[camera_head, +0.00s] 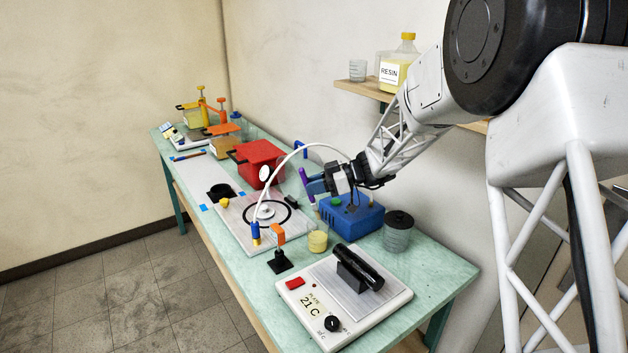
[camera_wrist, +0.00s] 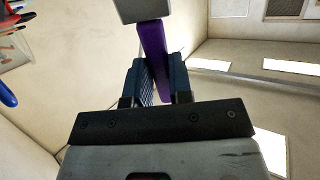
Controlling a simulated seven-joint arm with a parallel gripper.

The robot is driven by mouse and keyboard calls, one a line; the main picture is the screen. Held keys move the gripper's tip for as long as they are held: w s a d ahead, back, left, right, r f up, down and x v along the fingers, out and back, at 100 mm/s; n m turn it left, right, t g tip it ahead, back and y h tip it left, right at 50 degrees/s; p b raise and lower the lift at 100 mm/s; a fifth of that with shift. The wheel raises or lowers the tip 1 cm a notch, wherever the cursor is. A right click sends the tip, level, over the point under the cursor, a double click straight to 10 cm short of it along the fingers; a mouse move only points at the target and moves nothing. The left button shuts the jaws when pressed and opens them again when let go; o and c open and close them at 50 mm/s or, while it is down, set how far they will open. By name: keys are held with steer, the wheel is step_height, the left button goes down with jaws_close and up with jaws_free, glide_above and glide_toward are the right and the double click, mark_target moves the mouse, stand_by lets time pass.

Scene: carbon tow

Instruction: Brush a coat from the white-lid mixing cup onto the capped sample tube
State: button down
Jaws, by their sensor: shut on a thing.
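My gripper (camera_head: 314,186) is above the middle of the bench, fingers pointing left. Its blue fingers (camera_wrist: 160,82) are shut on a purple handle (camera_wrist: 154,58), with a grey block at its far end. The purple handle also shows in the head view (camera_head: 304,175); whether it has bristles I cannot tell. A clear cup with yellow contents (camera_head: 317,241) stands on the bench below the gripper. I see no white lid on it. A black tube-like cylinder (camera_head: 361,266) lies in a cradle on the hot plate; I cannot tell if it is the capped sample tube.
A blue box (camera_head: 350,216) and a black-lidded jar (camera_head: 398,231) stand right of the cup. The hot plate (camera_head: 317,306) is in front. An orange-topped piece (camera_head: 278,236) on a black stand is left. A curved white hose (camera_head: 283,163) arches beside the gripper.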

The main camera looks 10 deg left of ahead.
mark_target(314, 209)
steer(key=shift+f, duration=4.25)
steer(key=shift+r, duration=0.15)
steer(key=shift+r, duration=4.3)
steer(key=s+d+r, duration=0.6)
steer(key=s+d, duration=0.3)
steer(key=s, duration=0.2)
steer(key=shift+s+d+r, duration=0.35)
steer(key=shift+s, duration=0.05)
